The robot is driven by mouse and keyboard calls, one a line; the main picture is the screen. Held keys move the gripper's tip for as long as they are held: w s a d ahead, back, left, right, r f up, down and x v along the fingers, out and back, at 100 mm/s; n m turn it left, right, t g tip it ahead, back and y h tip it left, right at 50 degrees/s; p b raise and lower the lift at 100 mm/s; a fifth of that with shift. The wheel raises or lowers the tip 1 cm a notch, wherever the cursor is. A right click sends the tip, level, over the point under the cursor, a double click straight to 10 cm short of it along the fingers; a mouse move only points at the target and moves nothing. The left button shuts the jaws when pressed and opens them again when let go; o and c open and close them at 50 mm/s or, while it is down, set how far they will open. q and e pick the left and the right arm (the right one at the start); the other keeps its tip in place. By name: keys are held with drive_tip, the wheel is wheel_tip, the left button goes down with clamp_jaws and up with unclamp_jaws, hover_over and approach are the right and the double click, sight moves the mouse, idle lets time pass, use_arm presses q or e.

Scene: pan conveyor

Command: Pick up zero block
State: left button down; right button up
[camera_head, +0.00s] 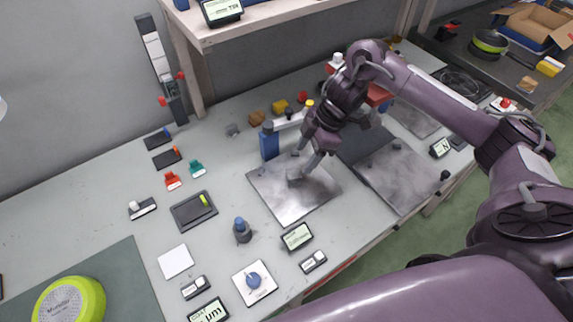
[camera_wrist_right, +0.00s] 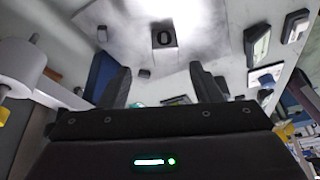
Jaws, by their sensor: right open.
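The zero block (camera_wrist_right: 163,37), a small grey block with a dark 0 on its face, lies on a shiny metal plate (camera_head: 275,197). It shows ahead of the fingers in the right wrist view. In the head view only a faint grey shape (camera_head: 296,181) shows at that spot, blending with the plate. My right gripper (camera_head: 301,164) is open and empty above the plate, pointing down. In the right wrist view its two fingers (camera_wrist_right: 161,82) stand wide apart, with the block beyond their tips, roughly centred between them. My left gripper is not in view.
A blue stand (camera_head: 268,142) with a light arm is close beside my right gripper. A grey-blue knobbed piece (camera_head: 242,231) and a display (camera_head: 297,236) stand at the plate's front. A second metal plate (camera_head: 398,178) lies to the right. A shelf (camera_head: 270,22) overhangs the back.

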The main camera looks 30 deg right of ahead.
sight(294, 173)
drive_tip(key=a+f, duration=0.2)
drive_tip(key=shift+s+f+p, duration=0.15)
drive_tip(key=shift+f+p, duration=0.2)
drive_tip(key=shift+f, duration=0.05)
drive_tip(key=p+x, duration=0.1)
drive_tip(key=x, duration=0.2)
drive_tip(key=shift+f, duration=0.3)
drive_tip(key=shift+a+f, duration=0.15)
drive_tip(key=shift+f, duration=0.25)
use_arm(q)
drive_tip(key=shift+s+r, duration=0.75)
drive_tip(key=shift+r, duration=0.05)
use_arm(e)
clamp_jaws()
